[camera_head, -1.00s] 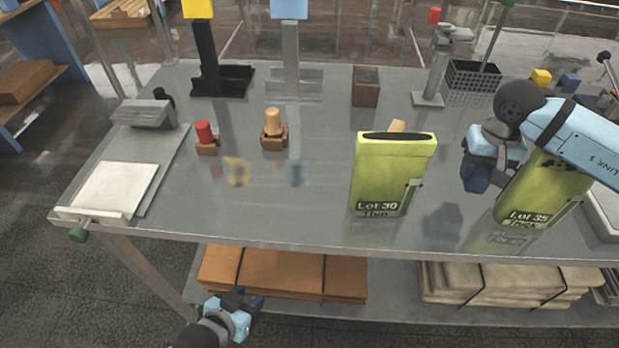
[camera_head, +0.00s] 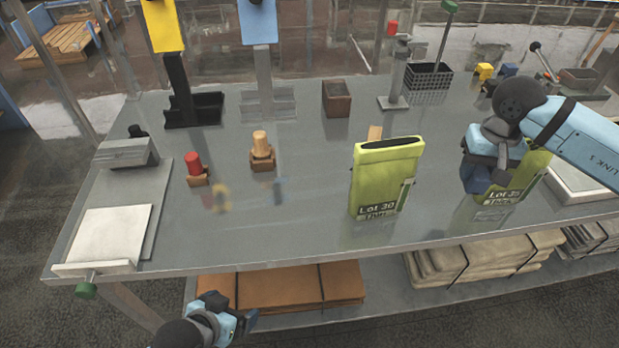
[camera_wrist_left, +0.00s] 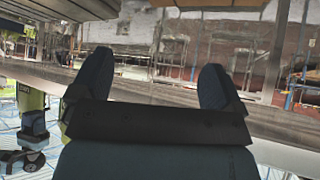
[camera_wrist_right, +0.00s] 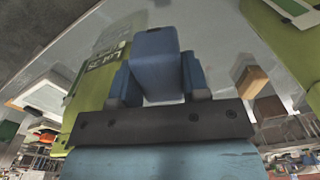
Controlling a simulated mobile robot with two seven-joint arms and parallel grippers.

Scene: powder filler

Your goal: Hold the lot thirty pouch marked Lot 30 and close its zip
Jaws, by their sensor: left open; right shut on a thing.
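The yellow-green pouch marked Lot 30 (camera_head: 383,178) stands upright on the table, with a dark slit along its top; part of a green pouch also shows at the right edge of the right wrist view (camera_wrist_right: 292,45). My right gripper (camera_head: 480,178) is shut on a blue block (camera_wrist_right: 156,62). It is right of the Lot 30 pouch, apart from it, in front of the Lot 35 pouch (camera_head: 512,185), which it partly hides. My left gripper (camera_head: 238,312) is open and empty, low in front of the table's front edge; its spread fingers show in the left wrist view (camera_wrist_left: 155,85).
A red-topped stamp (camera_head: 194,166) and a tan-topped stamp (camera_head: 261,148) stand left of the pouch. A wooden block (camera_head: 375,132) is behind it. A brown box (camera_head: 336,98) stands further back. Folded brown sacks (camera_head: 290,287) lie on the lower shelf.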

